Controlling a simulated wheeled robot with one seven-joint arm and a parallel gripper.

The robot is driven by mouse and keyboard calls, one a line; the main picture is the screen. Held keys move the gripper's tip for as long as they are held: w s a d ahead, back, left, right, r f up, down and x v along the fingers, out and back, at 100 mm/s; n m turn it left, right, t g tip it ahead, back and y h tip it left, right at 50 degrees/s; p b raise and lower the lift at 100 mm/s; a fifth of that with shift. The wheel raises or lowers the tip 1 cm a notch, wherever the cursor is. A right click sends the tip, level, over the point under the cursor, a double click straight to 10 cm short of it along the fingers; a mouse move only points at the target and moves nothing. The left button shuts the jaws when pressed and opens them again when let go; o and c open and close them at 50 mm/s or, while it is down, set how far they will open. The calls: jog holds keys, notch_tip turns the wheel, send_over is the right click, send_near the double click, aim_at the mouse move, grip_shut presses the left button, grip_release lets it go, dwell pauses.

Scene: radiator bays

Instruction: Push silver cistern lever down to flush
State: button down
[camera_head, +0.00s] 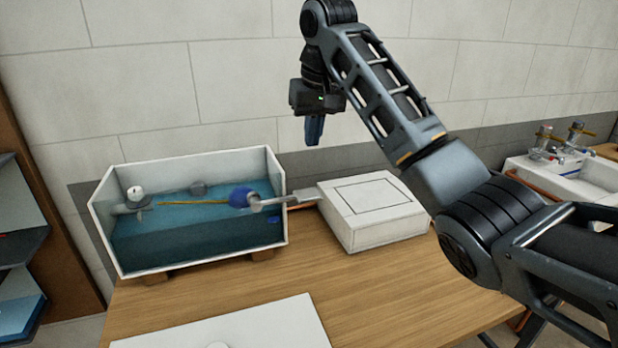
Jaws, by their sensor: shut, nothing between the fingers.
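The white cistern (273,180) is open at the top and front on the wooden table, with blue water inside. Its silver lever (302,197) sticks out past the right wall, towards the white box, and looks roughly level with a slight upward tilt. My gripper (314,140) is shut and empty. It points down and appears above the lever, with a clear gap between them in the picture; the exact depth offset is hard to judge. Inside the cistern are a blue float ball (241,196), a brass rod (195,202) and a white valve (135,194).
A white box (372,235) stands close to the right of the lever. A flat white panel (270,325) lies at the table's (370,300) front. A sink with taps (572,130) is at far right, dark shelves (20,220) at far left. A tiled wall is behind.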

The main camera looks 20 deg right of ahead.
aim_at(308, 192)
jog(key=shift+w+d+r, duration=0.1)
jog(key=shift+d+r, duration=0.15)
jog(key=shift+r, duration=0.2)
jog(key=shift+f, duration=0.15)
jog(key=p+x, duration=0.1)
jog(key=x, duration=0.3)
jog(key=p+x, duration=0.1)
jog(key=x, duration=0.4)
jog(key=s+p+x, duration=0.1)
jog(key=x, duration=0.3)
jog(key=shift+f, duration=0.5)
